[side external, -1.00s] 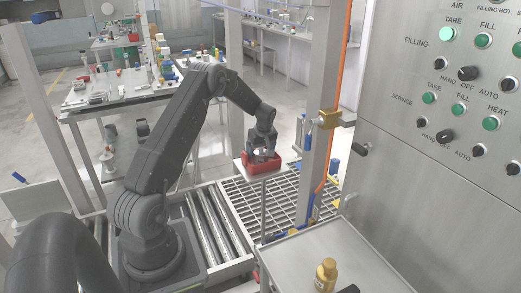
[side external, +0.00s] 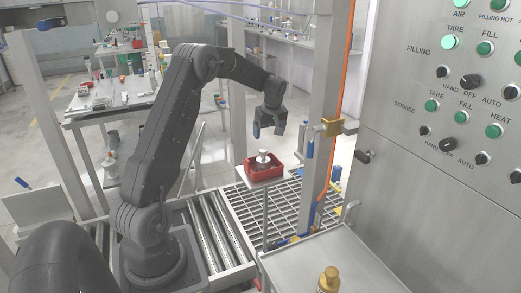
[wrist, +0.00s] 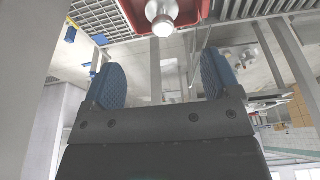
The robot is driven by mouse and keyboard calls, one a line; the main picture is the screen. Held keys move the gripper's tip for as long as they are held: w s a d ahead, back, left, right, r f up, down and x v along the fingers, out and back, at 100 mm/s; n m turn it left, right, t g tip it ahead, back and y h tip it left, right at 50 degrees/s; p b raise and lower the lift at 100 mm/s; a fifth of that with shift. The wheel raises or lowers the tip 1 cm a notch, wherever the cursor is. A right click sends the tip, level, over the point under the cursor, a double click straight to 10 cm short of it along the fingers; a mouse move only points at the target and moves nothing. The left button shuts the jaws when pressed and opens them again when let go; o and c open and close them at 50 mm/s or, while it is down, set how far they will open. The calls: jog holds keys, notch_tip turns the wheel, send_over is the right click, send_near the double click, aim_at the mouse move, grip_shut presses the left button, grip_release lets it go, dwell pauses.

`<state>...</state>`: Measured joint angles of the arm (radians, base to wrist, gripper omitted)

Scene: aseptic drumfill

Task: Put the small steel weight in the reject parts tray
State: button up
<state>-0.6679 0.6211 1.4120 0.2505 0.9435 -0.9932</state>
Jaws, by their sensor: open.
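The small steel weight (side external: 263,158) stands in the red reject parts tray (side external: 265,172), its knobbed top showing above the rim. The tray sits on a small raised stand. My gripper (side external: 269,130) is open and empty, above the tray and apart from it. In the wrist view, the blue pads of my gripper (wrist: 163,80) are spread wide with nothing between them. The weight (wrist: 162,14) shows at the top edge there, with part of the tray (wrist: 203,12) around it. The weight's base is hidden by the tray wall in the side view.
The tray's stand rises beside a floor grating (side external: 285,210) and a roller conveyor (side external: 215,232). A steel post with a brass fitting (side external: 340,125) is close on the right. A gold-capped bottle (side external: 328,280) stands on the steel table (side external: 330,250) in front.

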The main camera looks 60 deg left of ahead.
jog(key=s+d+r+m+t, duration=0.1)
jog(key=s+d+r+m, duration=0.2)
jog(key=d, duration=0.4)
jog(key=s+d+r+m+t, duration=0.1)
jog(key=d+r+m, duration=0.1)
jog(key=d+r, duration=0.4)
jog(key=s+d+r+m+t, duration=0.1)
jog(key=d+r+m, duration=0.25)
jog(key=d, duration=0.45)
jog(key=s+d+m+t+h, duration=0.2)
jog(key=s+d+m, duration=0.7)
jog(key=s+d, duration=0.7)
jog(key=shift+s+f+h, duration=0.15)
jog(key=shift+s+h, duration=0.35)
jog(key=shift+s, duration=0.15)
